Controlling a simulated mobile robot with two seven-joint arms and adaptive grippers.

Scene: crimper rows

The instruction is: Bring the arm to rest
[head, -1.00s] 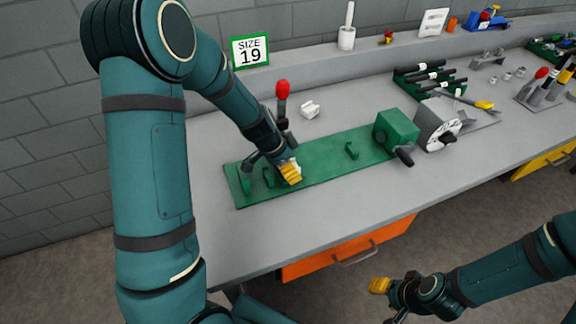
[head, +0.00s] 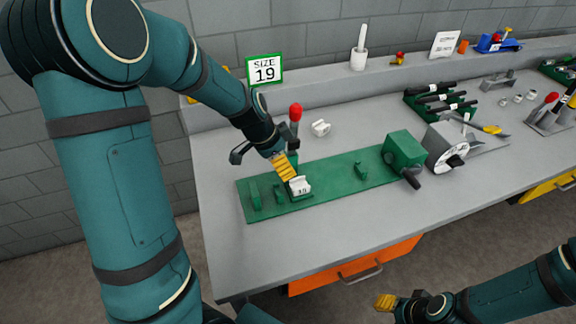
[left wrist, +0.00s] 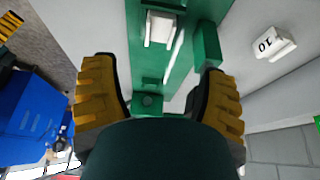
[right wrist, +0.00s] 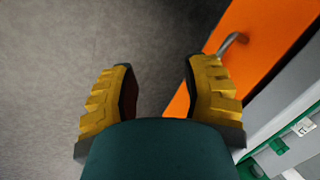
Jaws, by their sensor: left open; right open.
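My left gripper (head: 284,166) is open and empty, with its yellow fingers just above and behind a white block (head: 300,186) on the green base plate (head: 335,180). The block bears small dark marks. In the left wrist view the open fingers (left wrist: 160,98) are apart, and the white block (left wrist: 160,28) sits beyond them in its green holder. A red-knobbed lever (head: 295,113) stands close behind the left gripper. My right gripper (head: 385,302) is low in front of the bench. In the right wrist view its open fingers (right wrist: 160,95) hold nothing.
A second white block (head: 320,128) lies on the bench behind the plate; the left wrist view shows a number on it (left wrist: 272,43). A size 19 sign (head: 265,69) is behind. An orange drawer (head: 355,266) is below.

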